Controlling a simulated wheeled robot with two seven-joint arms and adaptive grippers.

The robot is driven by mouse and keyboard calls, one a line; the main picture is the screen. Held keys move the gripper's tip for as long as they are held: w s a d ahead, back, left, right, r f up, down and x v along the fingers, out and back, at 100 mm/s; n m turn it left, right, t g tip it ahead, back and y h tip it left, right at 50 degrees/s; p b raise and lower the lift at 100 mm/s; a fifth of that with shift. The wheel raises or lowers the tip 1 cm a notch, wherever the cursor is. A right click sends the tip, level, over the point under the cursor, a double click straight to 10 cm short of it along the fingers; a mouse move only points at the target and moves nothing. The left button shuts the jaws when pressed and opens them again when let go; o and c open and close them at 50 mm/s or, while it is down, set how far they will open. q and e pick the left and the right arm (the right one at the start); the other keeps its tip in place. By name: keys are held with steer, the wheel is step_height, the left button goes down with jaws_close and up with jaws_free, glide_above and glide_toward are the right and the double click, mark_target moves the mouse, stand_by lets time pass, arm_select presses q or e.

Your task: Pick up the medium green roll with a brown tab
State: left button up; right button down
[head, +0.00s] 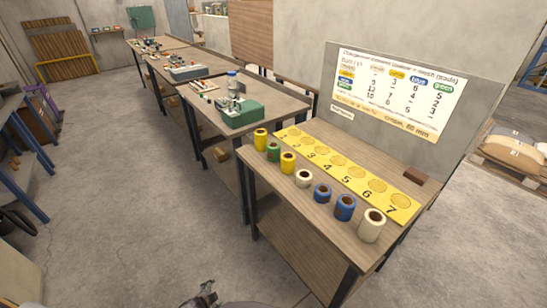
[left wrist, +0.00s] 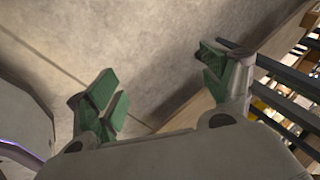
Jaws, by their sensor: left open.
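A green roll (head: 273,151) with a brown core stands upright on the near wooden table, second from the far end of a row of rolls. It stands between two yellow rolls. My left gripper (left wrist: 162,75) is open in the left wrist view, its green-padded fingers spread with nothing between them but the floor behind. Part of it seems to show at the bottom edge of the head view (head: 207,294), well away from the table and the green roll. My right gripper is not in view.
The row also holds yellow rolls (head: 288,163), white rolls (head: 371,226) and blue rolls (head: 345,207). Behind it lies a yellow numbered board (head: 344,173) with round spots. A dark brown block (head: 413,176) sits at the table's right end. Floor left of the table is clear.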

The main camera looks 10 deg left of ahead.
arm_select(q)
steer(key=w+r+m+t+h+b, duration=0.1)
steer(key=w+r+m+t+b, duration=0.25)
steer(key=w+r+m, duration=0.7)
steer(key=w+r+m+t+h+b, duration=0.1)
steer(key=w+r+m+t+b, duration=0.2)
steer(key=w+r, duration=1.4)
steer(key=w+d+r+m+t+h+b, duration=0.1)
steer(key=w+d+r+m+h, duration=0.1)
steer(key=r+m, duration=0.3)
steer(key=w+d+r+m+t+h+b, duration=0.1)
steer(key=w+d+r+m, duration=0.3)
steer(key=r, duration=0.6)
steer(key=w+d+r+m+t+h+b, duration=0.1)
steer(key=w+d+r+m+h+b, duration=0.2)
steer(key=r+m, duration=0.5)
steer(key=shift+d+h, duration=0.3)
steer(key=shift+d, duration=0.3)
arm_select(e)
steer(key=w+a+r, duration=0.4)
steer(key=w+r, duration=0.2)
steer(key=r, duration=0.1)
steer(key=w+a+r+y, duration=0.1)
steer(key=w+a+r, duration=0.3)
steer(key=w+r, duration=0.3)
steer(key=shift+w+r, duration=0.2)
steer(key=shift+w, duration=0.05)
